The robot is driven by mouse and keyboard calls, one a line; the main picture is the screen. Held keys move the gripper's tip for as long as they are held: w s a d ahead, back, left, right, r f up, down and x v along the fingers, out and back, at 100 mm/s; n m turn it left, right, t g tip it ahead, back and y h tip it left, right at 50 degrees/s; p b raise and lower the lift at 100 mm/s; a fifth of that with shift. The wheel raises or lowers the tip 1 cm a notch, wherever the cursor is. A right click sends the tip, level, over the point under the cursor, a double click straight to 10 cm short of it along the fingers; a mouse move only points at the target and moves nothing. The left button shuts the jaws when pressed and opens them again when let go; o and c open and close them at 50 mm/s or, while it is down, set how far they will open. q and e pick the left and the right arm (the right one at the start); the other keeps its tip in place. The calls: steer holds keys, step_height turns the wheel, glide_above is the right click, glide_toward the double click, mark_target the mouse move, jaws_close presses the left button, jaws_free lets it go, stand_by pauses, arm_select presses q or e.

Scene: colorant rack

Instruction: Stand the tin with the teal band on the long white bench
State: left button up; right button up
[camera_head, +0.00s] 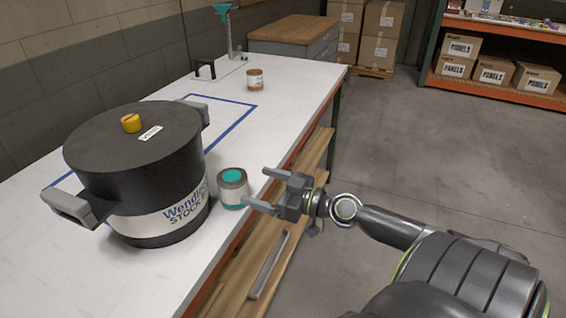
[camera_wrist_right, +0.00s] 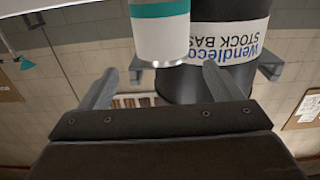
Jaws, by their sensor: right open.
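The tin with the teal band (camera_head: 233,194) stands upright on the long white bench (camera_head: 293,72), near its right edge and beside a big black stock pot (camera_head: 150,165). Its lid has a teal disc and the band runs low around its side. My right gripper (camera_head: 257,187) is open and empty, fingers pointing at the tin from the right. In the right wrist view, which looks upside down, the tin (camera_wrist_right: 160,35) is ahead of the two spread fingers (camera_wrist_right: 158,75), its base cut off by the frame. My left gripper is not in view.
The pot's grey handle (camera_head: 75,207) sticks out towards the front left. A blue taped outline (camera_head: 225,101) marks the bench. Another tin with a yellowish band (camera_head: 255,80) and a stand with a teal funnel (camera_head: 224,12) are farther back. A wooden lower shelf (camera_head: 262,245) runs below the bench edge.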

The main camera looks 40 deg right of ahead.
steer(key=shift+s+d+f+b, duration=0.3)
steer(key=shift+s+b, duration=0.15)
steer(key=shift+b, duration=0.4)
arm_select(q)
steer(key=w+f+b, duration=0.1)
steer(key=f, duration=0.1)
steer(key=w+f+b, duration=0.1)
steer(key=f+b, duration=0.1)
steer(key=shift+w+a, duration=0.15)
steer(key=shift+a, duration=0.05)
arm_select(e)
steer(key=v, duration=0.4)
steer(key=shift+a+r, duration=0.2)
steer(key=shift+a, duration=0.05)
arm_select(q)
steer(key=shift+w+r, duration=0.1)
arm_select(e)
steer(key=shift+s, duration=0.1)
